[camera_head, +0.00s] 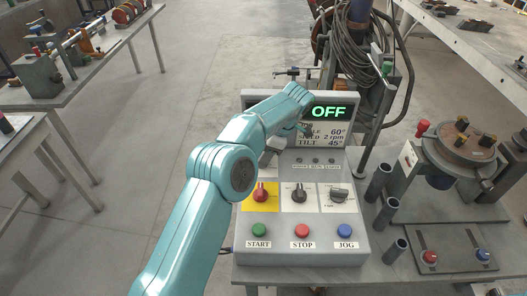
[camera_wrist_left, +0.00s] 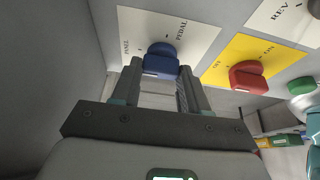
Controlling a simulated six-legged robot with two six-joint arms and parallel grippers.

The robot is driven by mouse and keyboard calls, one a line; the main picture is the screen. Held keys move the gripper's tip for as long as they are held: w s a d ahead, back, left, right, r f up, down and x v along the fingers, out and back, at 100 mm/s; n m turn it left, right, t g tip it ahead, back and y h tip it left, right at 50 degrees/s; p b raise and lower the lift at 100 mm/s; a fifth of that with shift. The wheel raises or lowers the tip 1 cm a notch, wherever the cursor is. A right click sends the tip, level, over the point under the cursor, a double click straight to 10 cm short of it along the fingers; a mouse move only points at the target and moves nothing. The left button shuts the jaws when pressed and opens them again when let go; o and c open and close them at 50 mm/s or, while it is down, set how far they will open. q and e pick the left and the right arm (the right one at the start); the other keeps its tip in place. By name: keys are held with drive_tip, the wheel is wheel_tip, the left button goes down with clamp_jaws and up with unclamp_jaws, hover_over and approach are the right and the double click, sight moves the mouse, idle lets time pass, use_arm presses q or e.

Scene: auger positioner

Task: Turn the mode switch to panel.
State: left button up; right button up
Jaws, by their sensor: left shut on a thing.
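The mode switch is a blue knob (camera_wrist_left: 160,60) on a white plate (camera_wrist_left: 205,28) lettered PANEL on the left and PEDAL on the right in the left wrist view. My left gripper (camera_wrist_left: 160,84) is shut on this knob, one finger on each side. I cannot tell clearly which label the knob points at. In the head view my left gripper (camera_head: 273,151) is at the upper left of the grey control box (camera_head: 300,257), and my arm hides the switch. My right gripper is not in view.
A red knob (camera_wrist_left: 248,77) on a yellow plate sits close beside the mode switch. The box also has a black knob (camera_head: 299,193), a dial (camera_head: 338,194), START, STOP and JOG buttons, and a display (camera_head: 328,112) reading OFF. A round positioner (camera_head: 460,143) stands at the right.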

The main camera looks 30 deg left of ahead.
use_arm(q)
drive_tip(key=shift+r, duration=0.1)
drive_tip(key=o, duration=1.1)
drive_tip(key=shift+c, duration=0.2)
